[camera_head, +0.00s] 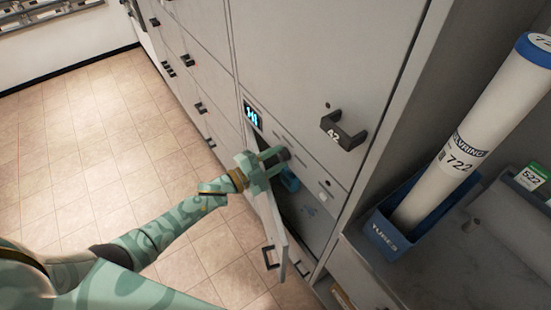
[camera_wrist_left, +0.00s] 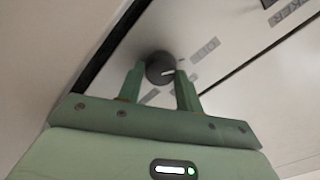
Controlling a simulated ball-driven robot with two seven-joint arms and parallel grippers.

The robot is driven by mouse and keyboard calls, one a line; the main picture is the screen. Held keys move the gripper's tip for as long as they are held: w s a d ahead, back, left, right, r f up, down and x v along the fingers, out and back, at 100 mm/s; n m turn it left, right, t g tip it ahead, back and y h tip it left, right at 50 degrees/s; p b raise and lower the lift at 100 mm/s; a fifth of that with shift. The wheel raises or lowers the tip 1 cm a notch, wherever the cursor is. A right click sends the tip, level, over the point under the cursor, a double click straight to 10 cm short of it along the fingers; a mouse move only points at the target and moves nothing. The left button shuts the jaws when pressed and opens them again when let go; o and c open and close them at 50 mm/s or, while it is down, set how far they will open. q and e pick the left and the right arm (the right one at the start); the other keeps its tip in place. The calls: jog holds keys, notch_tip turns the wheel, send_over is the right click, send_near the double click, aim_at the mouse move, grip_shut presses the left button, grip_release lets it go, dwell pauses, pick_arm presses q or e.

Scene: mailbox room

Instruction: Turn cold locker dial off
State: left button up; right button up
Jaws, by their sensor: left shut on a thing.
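The dark round dial (camera_wrist_left: 159,67) sits on the pale locker panel in the left wrist view, between the two green fingers of my left gripper (camera_wrist_left: 160,88). A short white mark on its face points to the right. Small grey labels (camera_wrist_left: 205,48) lie around it, too blurred to read. In the head view my left gripper (camera_head: 272,158) reaches to the locker front and is shut on the dial (camera_head: 285,154), which its fingers partly cover. A lit blue display (camera_head: 252,115) is above and left of it. My right gripper is not in view.
A dark handle marked 42 (camera_head: 342,130) juts out above right. A blue tube bin (camera_head: 395,225) holds a long white tube (camera_head: 460,150) at right. Tiled floor (camera_head: 90,150) at left is clear.

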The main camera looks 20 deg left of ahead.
pick_arm(q)
jog(key=o, duration=1)
jog(key=p+v, duration=0.1)
jog(key=v, duration=1.5)
jog(key=shift+s+a+f, duration=0.1)
jog(key=shift+s+a, duration=0.05)
jog(key=shift+a, duration=0.05)
